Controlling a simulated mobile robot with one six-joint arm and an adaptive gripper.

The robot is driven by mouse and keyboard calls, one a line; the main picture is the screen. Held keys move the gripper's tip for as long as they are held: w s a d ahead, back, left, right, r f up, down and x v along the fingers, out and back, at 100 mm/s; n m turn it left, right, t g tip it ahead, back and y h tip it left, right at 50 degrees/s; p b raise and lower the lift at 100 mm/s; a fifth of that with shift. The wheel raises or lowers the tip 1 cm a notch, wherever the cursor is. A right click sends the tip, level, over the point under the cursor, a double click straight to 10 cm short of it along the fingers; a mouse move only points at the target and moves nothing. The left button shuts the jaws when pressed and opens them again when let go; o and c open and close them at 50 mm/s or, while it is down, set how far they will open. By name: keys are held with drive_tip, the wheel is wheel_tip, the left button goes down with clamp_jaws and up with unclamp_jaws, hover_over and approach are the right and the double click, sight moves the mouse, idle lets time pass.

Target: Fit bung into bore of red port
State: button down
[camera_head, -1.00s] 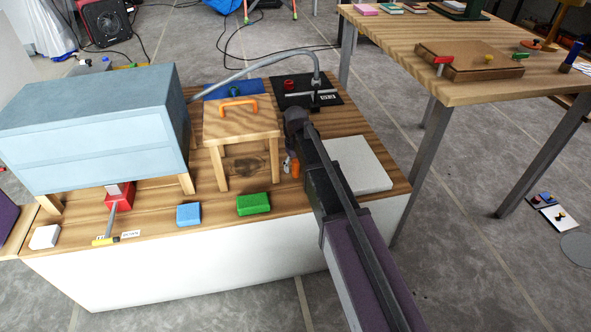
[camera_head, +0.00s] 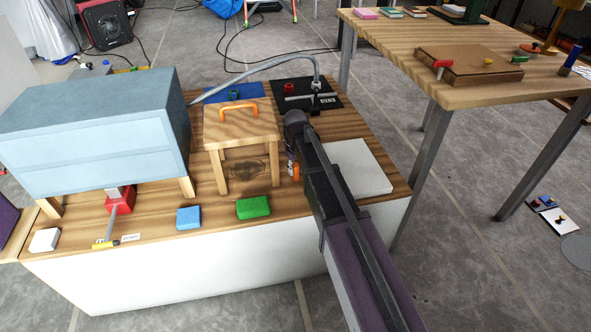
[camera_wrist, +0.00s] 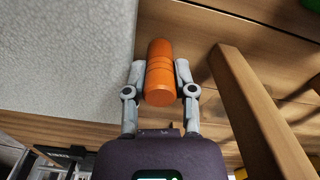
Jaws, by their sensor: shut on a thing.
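The bung, an orange cylinder (camera_wrist: 160,66) with fine grooves, sits between the two grey fingers of my gripper (camera_wrist: 160,80) in the wrist view. The gripper is shut on it. In the head view the orange bung (camera_head: 296,170) shows small beside my dark arm, between the wooden stool and the pale slab; the gripper is mostly hidden there. A red ring-like piece, seemingly the red port (camera_head: 289,88), stands on the black panel at the back of the bench, well away from the bung. Its bore is too small to make out.
A wooden stool (camera_head: 240,127) with an orange handle stands left of my gripper; its leg (camera_wrist: 258,110) is near in the wrist view. A pale slab (camera_head: 358,168) lies on the right. A grey curved spout (camera_head: 255,70) arches over the back. Blue and green blocks lie in front.

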drive_tip(key=shift+r+p, duration=1.3)
drive_tip(key=shift+r, duration=0.1)
drive_tip(key=s+d+r+p, duration=0.1)
drive_tip(key=s+d, duration=0.1)
drive_tip(key=s, duration=0.5)
drive_tip(key=s+d+r+p, duration=0.1)
drive_tip(key=s+d, duration=0.1)
drive_tip(key=s, duration=0.6)
drive_tip(key=shift+s+d, duration=0.2)
drive_tip(key=shift+r, duration=0.1)
wheel_tip(320, 180, up, 36)
drive_tip(key=p, duration=3.6)
drive_tip(key=shift+a, duration=0.1)
